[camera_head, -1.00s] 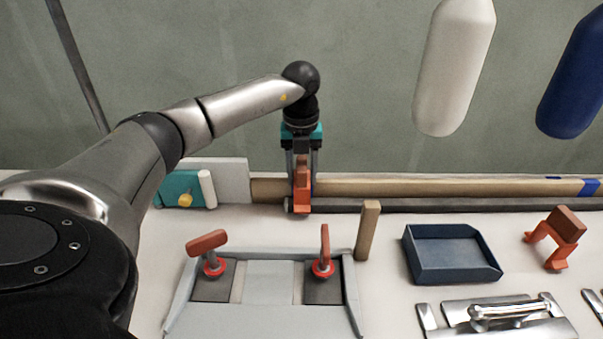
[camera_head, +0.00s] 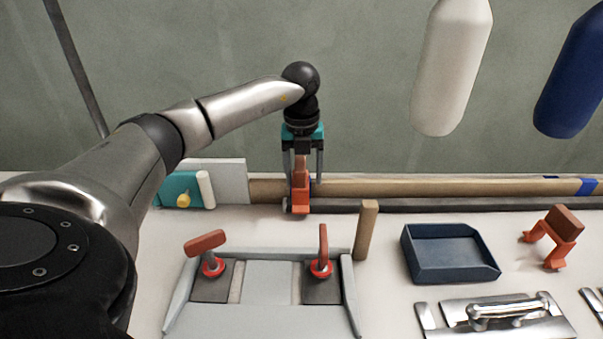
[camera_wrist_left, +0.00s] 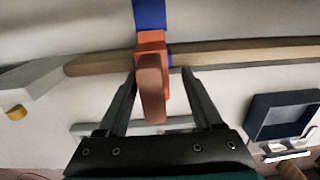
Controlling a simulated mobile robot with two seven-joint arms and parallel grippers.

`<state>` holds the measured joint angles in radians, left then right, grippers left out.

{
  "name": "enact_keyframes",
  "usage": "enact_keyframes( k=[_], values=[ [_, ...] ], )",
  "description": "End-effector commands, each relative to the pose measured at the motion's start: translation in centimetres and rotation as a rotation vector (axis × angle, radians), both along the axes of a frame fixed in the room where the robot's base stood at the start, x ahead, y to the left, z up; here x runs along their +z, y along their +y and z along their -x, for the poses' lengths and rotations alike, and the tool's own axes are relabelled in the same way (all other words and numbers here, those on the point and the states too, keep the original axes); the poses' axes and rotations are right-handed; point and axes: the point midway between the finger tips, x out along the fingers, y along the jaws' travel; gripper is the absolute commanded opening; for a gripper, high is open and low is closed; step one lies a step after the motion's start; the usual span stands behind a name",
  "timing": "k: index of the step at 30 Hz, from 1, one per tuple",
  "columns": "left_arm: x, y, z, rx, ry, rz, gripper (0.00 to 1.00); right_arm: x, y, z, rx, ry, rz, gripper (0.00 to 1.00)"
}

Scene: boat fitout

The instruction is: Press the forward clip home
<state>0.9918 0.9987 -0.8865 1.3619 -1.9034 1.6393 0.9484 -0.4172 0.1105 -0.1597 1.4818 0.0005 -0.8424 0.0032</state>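An orange clip (camera_head: 300,195) with a brown upper part stands at the long wooden pole (camera_head: 400,188) along the back of the bench. It also shows in the left wrist view (camera_wrist_left: 153,88). My left gripper (camera_head: 302,181) points down over it, with one finger on each side. In the wrist view the fingers (camera_wrist_left: 160,80) are spread, with gaps between them and the clip. I cannot tell how fully the clip is seated. A second orange clip with a brown top (camera_head: 558,237) sits on the bench at the right. My right gripper is not in view.
A dark blue tray (camera_head: 450,275) and a wooden post (camera_head: 366,230) are right of the left gripper. In front is a grey panel with two red-handled latches (camera_head: 268,315). White (camera_head: 452,70) and blue (camera_head: 575,75) cylinders hang at the upper right.

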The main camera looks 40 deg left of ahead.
Motion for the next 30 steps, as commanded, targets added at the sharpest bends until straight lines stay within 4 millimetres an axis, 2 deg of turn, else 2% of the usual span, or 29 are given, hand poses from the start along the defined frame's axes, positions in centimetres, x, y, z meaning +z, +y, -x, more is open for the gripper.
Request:
enact_keyframes(
  k=[1, 2, 13, 20, 21, 30],
  values=[
    [-2.5, -0.1, 1.0, -0.011, 0.045, -0.010, 0.78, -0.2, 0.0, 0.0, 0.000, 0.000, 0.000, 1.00],
    [-2.5, -0.1, 1.0, -0.011, 0.045, -0.010, 0.81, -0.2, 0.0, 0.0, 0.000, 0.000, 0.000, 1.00],
    [-2.5, 0.0, 1.0, -0.014, 0.044, -0.013, 0.81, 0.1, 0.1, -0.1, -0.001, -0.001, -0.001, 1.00],
    [-2.5, 0.1, 1.0, -0.014, 0.044, -0.015, 0.81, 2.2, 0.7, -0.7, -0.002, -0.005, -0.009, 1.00],
    [-2.3, 0.1, 1.0, -0.013, 0.043, -0.015, 0.81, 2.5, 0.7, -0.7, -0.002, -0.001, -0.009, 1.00],
    [1.8, 0.1, 1.1, -0.007, 0.035, -0.015, 0.81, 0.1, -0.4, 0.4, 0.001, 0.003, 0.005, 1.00]
  ],
)
